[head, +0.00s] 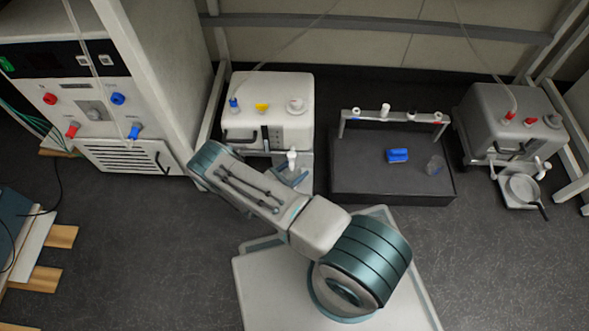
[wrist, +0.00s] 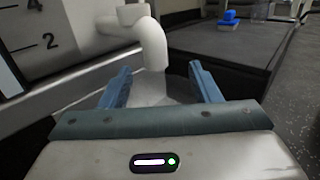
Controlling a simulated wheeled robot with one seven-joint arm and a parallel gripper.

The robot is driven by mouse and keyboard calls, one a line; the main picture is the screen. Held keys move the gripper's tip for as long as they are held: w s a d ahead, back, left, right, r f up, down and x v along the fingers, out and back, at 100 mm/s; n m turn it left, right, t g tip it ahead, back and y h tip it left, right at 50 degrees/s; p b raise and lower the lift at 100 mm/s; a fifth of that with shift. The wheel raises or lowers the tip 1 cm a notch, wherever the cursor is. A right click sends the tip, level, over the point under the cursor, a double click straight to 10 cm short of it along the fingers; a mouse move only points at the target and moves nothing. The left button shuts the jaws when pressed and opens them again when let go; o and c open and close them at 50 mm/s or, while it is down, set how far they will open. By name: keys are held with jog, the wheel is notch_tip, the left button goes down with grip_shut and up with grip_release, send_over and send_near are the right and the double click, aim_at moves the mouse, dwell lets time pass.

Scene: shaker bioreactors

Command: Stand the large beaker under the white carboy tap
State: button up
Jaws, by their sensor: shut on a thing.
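The white carboy (head: 268,110) stands at the back, left of centre. Its white tap (head: 291,157) points down at the front and is large in the wrist view (wrist: 152,45). My gripper (head: 293,176) is low in front of this carboy, at the tap. In the wrist view its blue fingers (wrist: 160,84) are shut on the large beaker (wrist: 160,93), a pale see-through vessel. The beaker is at or just below the spout's mouth. Its base is hidden, so I cannot tell whether it touches the surface. In the head view my arm mostly hides it.
A dark low platform (head: 385,183) to the right bears a blue block (head: 397,155), a small clear vessel (head: 435,165) and a rack (head: 392,116). A grey carboy (head: 513,118) with a pan (head: 523,187) under its tap stands far right. A white cabinet (head: 110,90) stands left.

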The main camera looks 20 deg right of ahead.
jog(key=o, duration=1.1)
jog(key=shift+a, duration=0.1)
jog(key=shift+s+a, duration=0.15)
jog(key=shift+a, duration=0.3)
jog(key=p+v, duration=0.2)
jog(key=v, duration=1.1)
jog(key=shift+s+d+p, duration=0.1)
jog(key=shift+s+p, duration=0.05)
jog(key=shift+p, duration=0.25)
jog(key=shift+s+f, duration=0.1)
